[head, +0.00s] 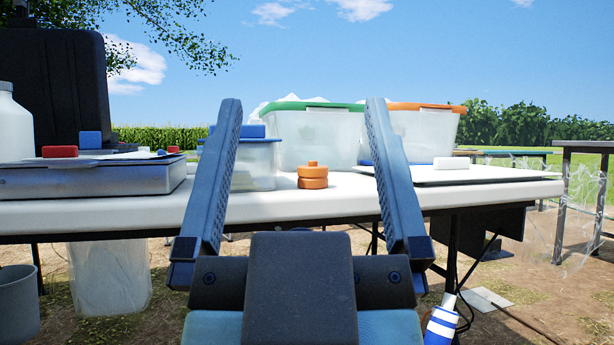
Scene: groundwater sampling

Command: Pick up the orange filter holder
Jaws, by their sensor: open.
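The orange filter holder (312,176) is a small stack of round orange discs with a narrower knob on top. It stands upright on the white table (280,209), near the front edge, in front of the clear bins. My gripper (302,112) is open and empty in the head view. Its two long dark fingers frame the filter holder from the near side, and the holder shows in the gap between them. I cannot tell how far the fingertips are from it. Nothing touches the holder except the table top.
At left are a grey case (95,181) and a white bottle (13,125). A white block (451,163) lies on a board at right.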

